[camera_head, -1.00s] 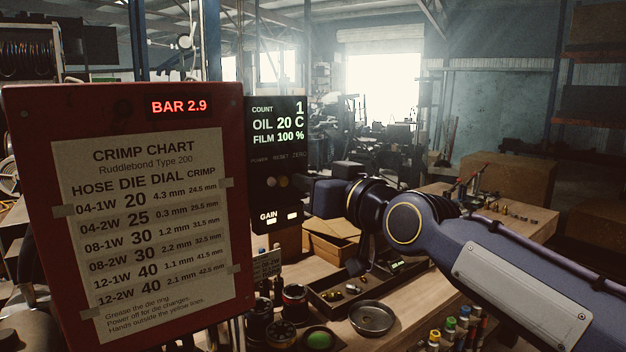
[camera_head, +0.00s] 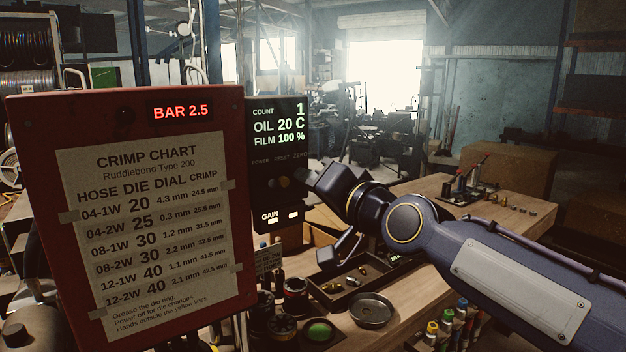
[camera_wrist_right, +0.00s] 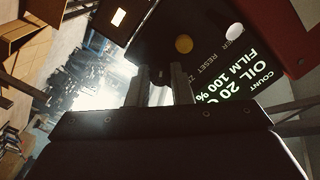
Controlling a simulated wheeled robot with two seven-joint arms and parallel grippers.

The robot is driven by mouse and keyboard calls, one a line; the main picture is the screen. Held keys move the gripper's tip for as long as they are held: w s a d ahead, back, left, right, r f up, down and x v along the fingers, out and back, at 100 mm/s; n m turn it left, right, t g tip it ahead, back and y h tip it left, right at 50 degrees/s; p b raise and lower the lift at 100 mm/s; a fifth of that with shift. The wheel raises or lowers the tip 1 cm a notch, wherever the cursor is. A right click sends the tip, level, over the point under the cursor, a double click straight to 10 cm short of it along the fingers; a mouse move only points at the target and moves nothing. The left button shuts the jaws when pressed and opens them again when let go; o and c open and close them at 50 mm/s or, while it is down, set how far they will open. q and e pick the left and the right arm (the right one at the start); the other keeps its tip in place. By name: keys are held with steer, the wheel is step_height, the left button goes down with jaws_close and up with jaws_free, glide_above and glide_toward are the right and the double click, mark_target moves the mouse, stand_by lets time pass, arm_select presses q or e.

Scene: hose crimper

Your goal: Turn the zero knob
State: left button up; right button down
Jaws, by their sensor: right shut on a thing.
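The black control panel (camera_head: 262,205) stands right of the red chart board, with POWER, RESET and ZERO labels under its green text. A dark knob (camera_head: 272,184) and an amber knob (camera_head: 284,182) show below the labels. The zero knob is hidden behind my right gripper (camera_head: 302,178) in the head view. In the right wrist view my right gripper (camera_wrist_right: 158,84) has its two fingers on either side of the dark zero knob (camera_wrist_right: 158,77), shut on it. The amber knob (camera_wrist_right: 184,44) and a pale knob (camera_wrist_right: 230,61) sit beside it. My left gripper is out of view.
The red chart board (camera_head: 240,125) reads BAR 2.5 and stands close on the left. Below, the wooden bench (camera_head: 408,300) holds a parts tray, a round metal dish (camera_head: 371,310), a green button (camera_head: 319,331) and several coloured-cap bottles.

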stand_by(0.3)
steer(key=c, duration=1.6)
jaws_free()
steer(key=shift+o, duration=0.2)
steer(key=b+v, duration=0.1)
steer(key=v, duration=0.7)
steer(key=shift+w, duration=0.1)
